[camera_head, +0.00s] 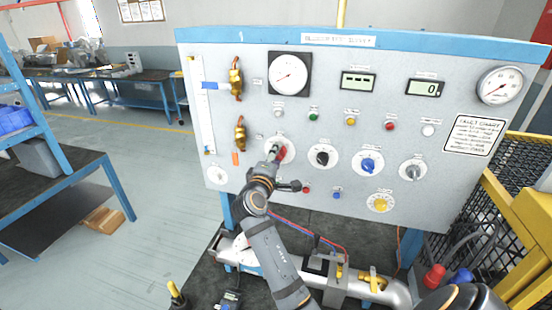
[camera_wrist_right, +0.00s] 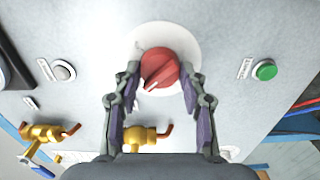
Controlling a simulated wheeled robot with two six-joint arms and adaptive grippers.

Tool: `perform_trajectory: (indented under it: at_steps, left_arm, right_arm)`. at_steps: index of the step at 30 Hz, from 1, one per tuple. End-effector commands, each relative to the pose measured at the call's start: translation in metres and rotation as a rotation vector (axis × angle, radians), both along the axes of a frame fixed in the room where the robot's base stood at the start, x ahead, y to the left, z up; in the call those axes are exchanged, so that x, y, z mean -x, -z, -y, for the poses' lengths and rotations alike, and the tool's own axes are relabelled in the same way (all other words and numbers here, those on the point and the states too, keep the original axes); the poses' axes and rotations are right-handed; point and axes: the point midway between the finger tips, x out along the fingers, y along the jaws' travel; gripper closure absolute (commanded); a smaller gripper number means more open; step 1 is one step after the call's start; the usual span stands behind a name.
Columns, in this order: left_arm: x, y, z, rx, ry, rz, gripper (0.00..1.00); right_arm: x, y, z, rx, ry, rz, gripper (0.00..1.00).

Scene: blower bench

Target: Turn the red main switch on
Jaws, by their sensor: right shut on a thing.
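The red main switch (camera_head: 283,153) is a red knob on a white round plate, in the lower row of the upright grey panel (camera_head: 230,130). My right gripper (camera_head: 275,155) is at the switch, its fingers in front of it and partly hiding it. In the right wrist view the red knob (camera_wrist_right: 160,70) sits between the two fingertips (camera_wrist_right: 158,82), which are shut on it. A white mark on the knob points toward the lower left in that view. My left gripper is not in view.
A black knob (camera_head: 322,156), a blue knob (camera_head: 368,164) and a grey knob (camera_head: 412,172) stand to the right. Brass valves (camera_head: 240,134) are to the left. A green button (camera_wrist_right: 265,70) is beside the switch. Silver pipework (camera_head: 285,266) lies below the panel.

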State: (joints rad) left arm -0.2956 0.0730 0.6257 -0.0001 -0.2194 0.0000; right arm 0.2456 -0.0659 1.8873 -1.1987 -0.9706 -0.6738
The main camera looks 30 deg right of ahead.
Motion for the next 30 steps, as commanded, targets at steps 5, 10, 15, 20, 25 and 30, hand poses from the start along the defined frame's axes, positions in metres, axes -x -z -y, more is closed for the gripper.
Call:
perform_trajectory:
  at_steps: [5, 10, 15, 20, 25, 30]
  left_arm:
    - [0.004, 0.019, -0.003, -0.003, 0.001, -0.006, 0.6]
    - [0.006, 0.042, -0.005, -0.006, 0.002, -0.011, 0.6]
    - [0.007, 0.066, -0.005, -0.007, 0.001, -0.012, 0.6]
    - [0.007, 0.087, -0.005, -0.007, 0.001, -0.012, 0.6]
    - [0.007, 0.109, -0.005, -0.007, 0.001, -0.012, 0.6]
    - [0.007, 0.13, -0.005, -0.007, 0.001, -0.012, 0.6]
  right_arm:
    - [0.0, 0.003, 0.0, -0.053, 0.001, 0.072, 0.89]
    - [0.0, 0.004, 0.0, -0.142, 0.001, 0.176, 0.89]
    - [0.0, 0.004, 0.0, -0.246, 0.0, 0.3, 0.89]
    - [0.0, 0.003, 0.0, -0.345, -0.001, 0.417, 0.89]
    - [0.0, 0.003, 0.0, -0.449, -0.002, 0.541, 0.89]
    - [0.0, 0.003, 0.0, -0.553, -0.003, 0.662, 0.89]
